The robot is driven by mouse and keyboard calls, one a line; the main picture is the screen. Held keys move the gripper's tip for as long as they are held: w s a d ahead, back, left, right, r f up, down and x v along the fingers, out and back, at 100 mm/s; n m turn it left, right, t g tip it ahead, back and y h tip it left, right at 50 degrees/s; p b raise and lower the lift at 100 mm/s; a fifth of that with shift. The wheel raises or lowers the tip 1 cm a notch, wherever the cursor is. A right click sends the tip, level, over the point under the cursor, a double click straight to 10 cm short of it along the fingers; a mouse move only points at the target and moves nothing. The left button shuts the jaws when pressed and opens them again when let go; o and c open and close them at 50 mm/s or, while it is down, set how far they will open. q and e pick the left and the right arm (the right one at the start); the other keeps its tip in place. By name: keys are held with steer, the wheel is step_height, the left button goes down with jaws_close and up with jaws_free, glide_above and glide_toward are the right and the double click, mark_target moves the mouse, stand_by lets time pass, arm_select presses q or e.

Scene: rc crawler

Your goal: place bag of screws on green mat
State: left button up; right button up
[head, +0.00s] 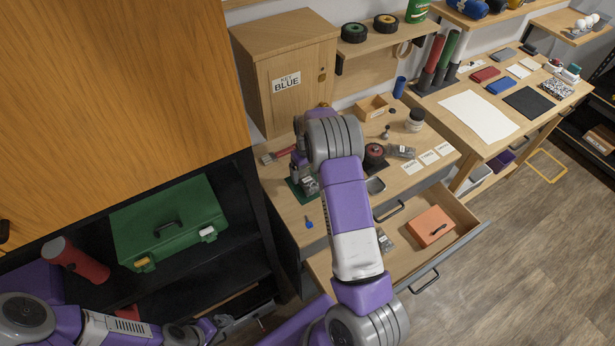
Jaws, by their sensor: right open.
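The green mat (294,194) lies at the left front of the workbench, partly covered by my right gripper. My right gripper (306,187) is open and points down over the mat; its wrist hides part of the bench. A small grey thing shows at the fingertips, and I cannot tell whether it is a bag or part of the gripper. A greyish packet (402,151) lies on the bench right of the dark-red round part. Another greyish packet (385,240) lies in the open drawer, partly behind my arm. My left gripper (208,329) is low at the left, its fingers unclear.
The open drawer (462,222) holds an orange box (430,226). A wooden key cabinet (285,75) stands behind the mat. A red-handled brush (277,155) and a blue key-like piece (308,222) lie near the mat. A green toolbox (170,222) sits on the black shelf at left.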

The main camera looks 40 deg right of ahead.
mark_target(307, 180)
step_height(307, 180, up, 8)
steer(key=shift+r, duration=0.1)
stand_by(0.6)
